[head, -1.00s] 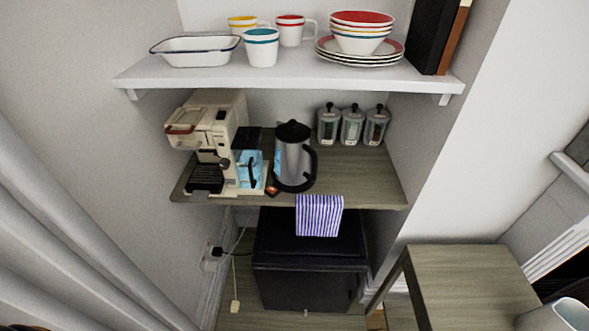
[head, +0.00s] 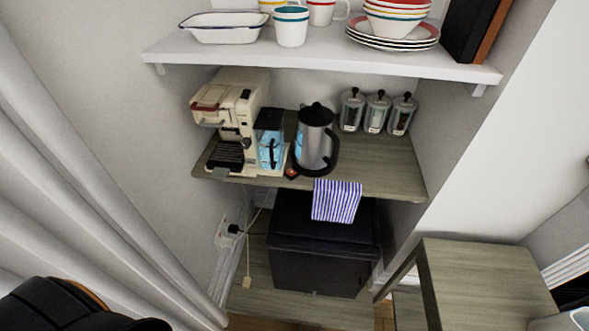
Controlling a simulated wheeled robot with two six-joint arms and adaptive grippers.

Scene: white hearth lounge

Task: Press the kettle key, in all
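The kettle (head: 314,143) is a grey jug with a black lid and a black handle on its right. It stands upright on the wooden shelf, right of the cream coffee machine (head: 237,115). A small reddish-orange spot (head: 291,173) shows at the kettle's lower left; I cannot tell whether it is the key. Neither of my grippers shows in the head view. A dark rounded shape at the bottom left may be part of my own arm.
A striped cloth (head: 336,201) hangs over the wooden shelf's (head: 385,172) front edge. Canisters (head: 376,112) stand right of the kettle. The white shelf (head: 330,52) with dishes is above. A black box (head: 322,262) stands below. A wooden table (head: 480,280) is at right.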

